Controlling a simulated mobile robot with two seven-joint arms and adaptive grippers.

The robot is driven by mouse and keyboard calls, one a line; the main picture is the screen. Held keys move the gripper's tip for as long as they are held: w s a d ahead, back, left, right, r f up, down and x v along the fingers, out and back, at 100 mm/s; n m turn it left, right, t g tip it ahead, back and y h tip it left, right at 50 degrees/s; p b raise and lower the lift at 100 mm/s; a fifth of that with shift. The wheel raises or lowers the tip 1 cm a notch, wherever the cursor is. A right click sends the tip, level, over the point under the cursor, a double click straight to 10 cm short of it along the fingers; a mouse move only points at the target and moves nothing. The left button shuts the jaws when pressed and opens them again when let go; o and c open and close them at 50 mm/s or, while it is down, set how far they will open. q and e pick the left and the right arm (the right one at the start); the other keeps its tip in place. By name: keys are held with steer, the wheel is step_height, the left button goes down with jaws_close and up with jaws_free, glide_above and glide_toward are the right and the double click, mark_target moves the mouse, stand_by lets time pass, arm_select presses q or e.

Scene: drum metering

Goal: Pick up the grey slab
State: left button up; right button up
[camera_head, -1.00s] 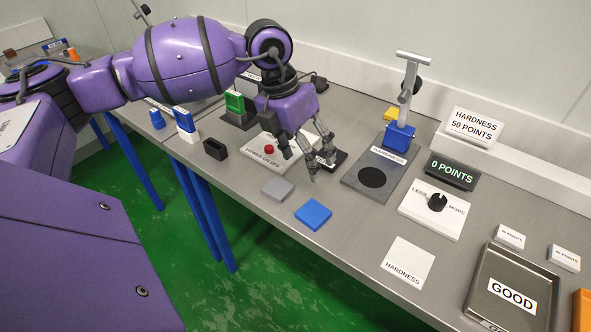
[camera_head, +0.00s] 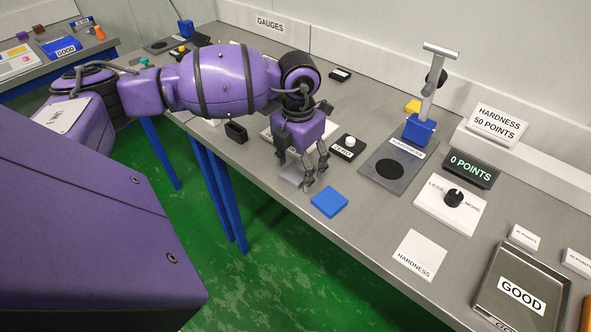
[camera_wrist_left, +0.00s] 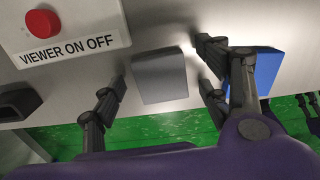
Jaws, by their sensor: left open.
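The grey slab (camera_wrist_left: 160,77) lies flat on the grey table near its front edge. In the left wrist view it sits between the spread fingers of my left gripper (camera_wrist_left: 162,92), with a small gap on each side. In the head view the slab (camera_head: 291,176) is partly hidden behind the fingers of my left gripper (camera_head: 307,178). That gripper is open and empty, pointing down over the slab.
A blue slab (camera_head: 329,202) lies just right of the grey one. A white panel with a red button (camera_wrist_left: 44,24) labelled VIEWER ON OFF is behind it. A ZERO button block (camera_head: 347,146) and a hardness gauge stand (camera_head: 394,167) are to the right.

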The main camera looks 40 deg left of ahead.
arm_select(q)
steer(key=shift+c, duration=0.5)
steer(key=c, duration=1.1)
steer(key=shift+r, duration=0.1)
steer(key=shift+c, duration=0.2)
